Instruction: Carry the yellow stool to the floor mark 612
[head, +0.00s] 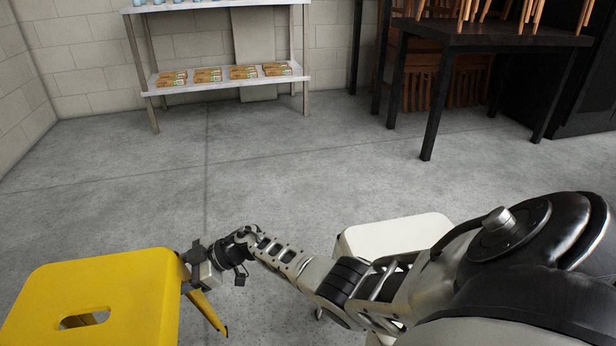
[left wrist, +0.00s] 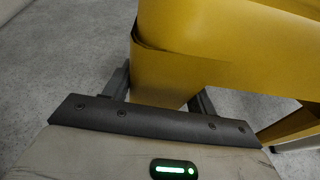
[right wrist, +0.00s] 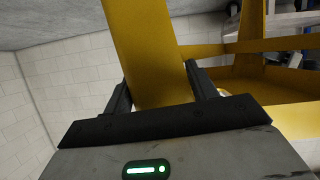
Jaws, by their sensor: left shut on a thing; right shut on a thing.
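The yellow stool (head: 110,275) is at the lower left of the head view, its flat seat with a hand slot facing up. My right gripper (head: 188,270) is at the seat's right side; in the right wrist view its fingers (right wrist: 157,82) are shut on a yellow leg (right wrist: 142,60). In the left wrist view my left gripper (left wrist: 161,88) is shut on another yellow part of the stool (left wrist: 165,72). The left arm is not visible in the head view. The stool's feet are mostly out of frame. No floor mark 612 is visible.
A white seat (head: 390,236) stands behind my right arm. A shelf rack (head: 215,80) with packaged food stands at the back wall. A dark table (head: 480,40) bearing upturned wooden furniture stands at back right. The grey floor (head: 270,170) between is clear.

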